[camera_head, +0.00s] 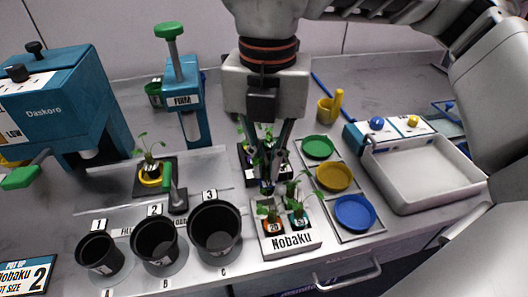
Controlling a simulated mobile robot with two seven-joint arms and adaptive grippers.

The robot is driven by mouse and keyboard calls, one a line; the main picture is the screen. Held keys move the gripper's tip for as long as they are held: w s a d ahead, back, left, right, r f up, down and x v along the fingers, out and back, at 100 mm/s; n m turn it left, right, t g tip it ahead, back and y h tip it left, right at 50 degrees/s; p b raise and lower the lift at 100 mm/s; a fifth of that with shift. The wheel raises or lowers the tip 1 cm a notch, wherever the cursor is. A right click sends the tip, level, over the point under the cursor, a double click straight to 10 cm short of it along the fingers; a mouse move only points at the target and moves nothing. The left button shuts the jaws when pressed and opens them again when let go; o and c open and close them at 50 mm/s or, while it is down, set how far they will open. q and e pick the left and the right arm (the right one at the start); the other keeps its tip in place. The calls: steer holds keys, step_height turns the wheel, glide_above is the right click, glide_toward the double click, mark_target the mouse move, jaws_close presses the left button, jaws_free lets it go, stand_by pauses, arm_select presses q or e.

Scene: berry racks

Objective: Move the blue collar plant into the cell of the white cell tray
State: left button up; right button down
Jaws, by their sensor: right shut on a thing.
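The white cell tray (291,244), marked Nobaku, stands near the front edge of the bench. A plant with an orange collar (271,226) and a plant with a green-teal collar (299,219) sit in its front cells. My right gripper (267,184) points down over the back of this tray. It is shut on a small plant, which I take for the blue collar plant; the fingers hide most of it, and its collar is not clear. A dark cell tray (248,174) with plants stands just behind, partly hidden by the gripper. My left gripper is not in view.
Three black pots (215,232) stand in a row at the left front. Green, yellow and blue dishes (354,212) line the right of the white tray. An empty white bin (424,173) is farther right. A yellow-collared plant (150,174) and a teal press (184,98) stand left.

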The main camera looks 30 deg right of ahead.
steer(key=shift+f, duration=0.8)
steer(key=shift+f+b, duration=0.6)
steer(key=shift+f, duration=0.3)
steer(key=shift+f+b, duration=0.4)
steer(key=shift+f, duration=1.1)
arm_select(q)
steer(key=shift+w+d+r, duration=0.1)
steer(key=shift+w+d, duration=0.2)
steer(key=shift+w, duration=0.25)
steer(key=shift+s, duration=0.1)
arm_select(e)
steer(key=c, duration=2.1)
jaws_free()
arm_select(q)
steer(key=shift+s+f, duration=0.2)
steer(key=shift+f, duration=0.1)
